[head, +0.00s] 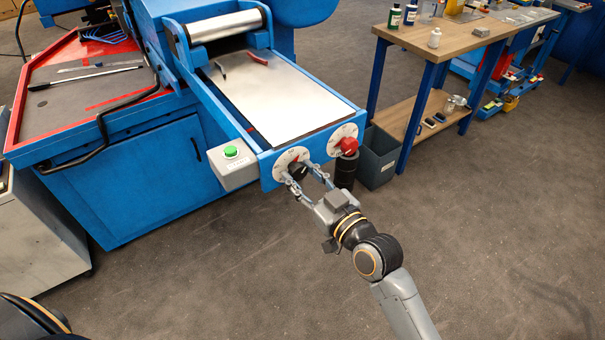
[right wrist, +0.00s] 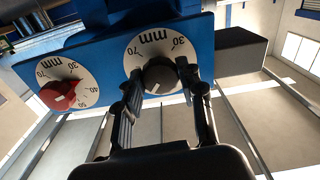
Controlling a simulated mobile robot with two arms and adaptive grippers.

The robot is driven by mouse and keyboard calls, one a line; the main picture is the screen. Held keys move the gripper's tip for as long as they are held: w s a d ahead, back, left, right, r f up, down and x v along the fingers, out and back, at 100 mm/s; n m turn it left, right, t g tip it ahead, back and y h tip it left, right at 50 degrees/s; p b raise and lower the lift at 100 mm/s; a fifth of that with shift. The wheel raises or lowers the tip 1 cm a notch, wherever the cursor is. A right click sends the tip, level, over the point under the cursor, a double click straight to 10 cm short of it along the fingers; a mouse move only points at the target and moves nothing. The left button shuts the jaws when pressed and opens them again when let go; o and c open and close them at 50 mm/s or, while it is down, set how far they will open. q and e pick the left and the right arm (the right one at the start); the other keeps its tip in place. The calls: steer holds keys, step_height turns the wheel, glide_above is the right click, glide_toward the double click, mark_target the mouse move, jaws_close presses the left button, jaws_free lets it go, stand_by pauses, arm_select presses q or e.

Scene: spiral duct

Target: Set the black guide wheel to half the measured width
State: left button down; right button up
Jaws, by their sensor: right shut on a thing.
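The black guide wheel (head: 298,171) sits on a white dial on the front of the blue machine. It also shows in the right wrist view (right wrist: 160,75), with a short white mark near its lower edge and "mm", 30 and 70 on the dial around it. My right gripper (head: 300,176) has its fingers on both sides of the wheel and is shut on it. The fingers also show in the right wrist view (right wrist: 160,82). They hide part of the dial scale. My left gripper is not in view.
A red wheel (head: 348,146) on a similar dial is beside the black one. A grey box with a green button (head: 231,152) is at the left. A metal sheet (head: 275,100) lies on the feed table. A grey bin (head: 379,155) stands by the wooden workbench (head: 470,38).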

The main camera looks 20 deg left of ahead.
steer(key=m+p, duration=0.1)
steer(key=m, duration=0.4)
steer(key=shift+m+p, duration=0.3)
steer(key=shift+m, duration=0.1)
stand_by(0.3)
steer(key=o, duration=1.2)
steer(key=shift+c, duration=0.2)
steer(key=v, duration=1.2)
